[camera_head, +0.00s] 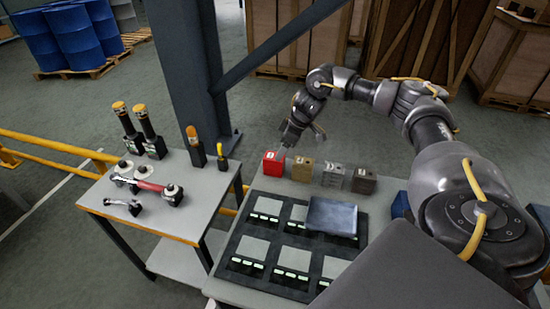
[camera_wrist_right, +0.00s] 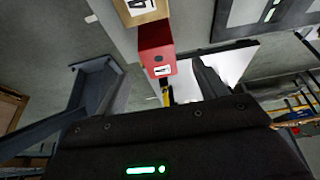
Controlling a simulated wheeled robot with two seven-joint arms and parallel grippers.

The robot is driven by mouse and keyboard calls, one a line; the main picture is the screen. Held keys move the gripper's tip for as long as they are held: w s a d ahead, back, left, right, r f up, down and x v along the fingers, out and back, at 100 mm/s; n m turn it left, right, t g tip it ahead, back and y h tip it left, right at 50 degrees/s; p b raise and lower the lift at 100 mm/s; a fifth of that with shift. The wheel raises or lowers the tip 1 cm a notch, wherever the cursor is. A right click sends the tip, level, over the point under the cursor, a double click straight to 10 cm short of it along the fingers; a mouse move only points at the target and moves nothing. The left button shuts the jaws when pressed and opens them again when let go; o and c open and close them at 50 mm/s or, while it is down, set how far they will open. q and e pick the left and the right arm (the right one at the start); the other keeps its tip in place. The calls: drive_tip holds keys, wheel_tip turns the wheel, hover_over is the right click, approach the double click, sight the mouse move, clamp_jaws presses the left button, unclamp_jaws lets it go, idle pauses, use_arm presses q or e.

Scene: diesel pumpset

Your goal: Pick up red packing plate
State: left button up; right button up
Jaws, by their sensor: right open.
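The red packing plate (camera_head: 272,164) is a small upright red block with a white label. It stands at the left end of a row at the back edge of the table. My right gripper (camera_head: 300,139) is open and empty, just above and behind the red plate. In the right wrist view the red packing plate (camera_wrist_right: 156,42) shows ahead, between the directions of the fingers of my right gripper (camera_wrist_right: 160,82); contact is not visible. My left gripper is not in view.
A tan block (camera_head: 302,168), a grey block (camera_head: 333,175) and a dark brown block (camera_head: 363,180) stand right of the red one. A black tray (camera_head: 262,234) with light squares and a blue plate (camera_head: 331,215) lies in front. A steel column (camera_head: 188,60) rises behind the tool table (camera_head: 160,217).

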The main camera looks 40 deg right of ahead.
sight(269, 158)
drive_tip(key=x, duration=0.2)
drive_tip(key=p+x, duration=0.1)
drive_tip(key=x, duration=0.1)
drive_tip(key=shift+w+a+r, duration=0.1)
drive_tip(key=shift+w+r, duration=0.05)
drive_tip(key=shift+w, duration=0.1)
drive_tip(key=shift+w+f, duration=0.1)
drive_tip(key=shift+f, duration=0.35)
drive_tip(key=shift+c, duration=1)
drive_tip(key=shift+r, duration=0.1)
drive_tip(key=c, duration=1.2)
drive_tip(key=shift+o, duration=0.2)
drive_tip(key=shift+r, duration=0.15)
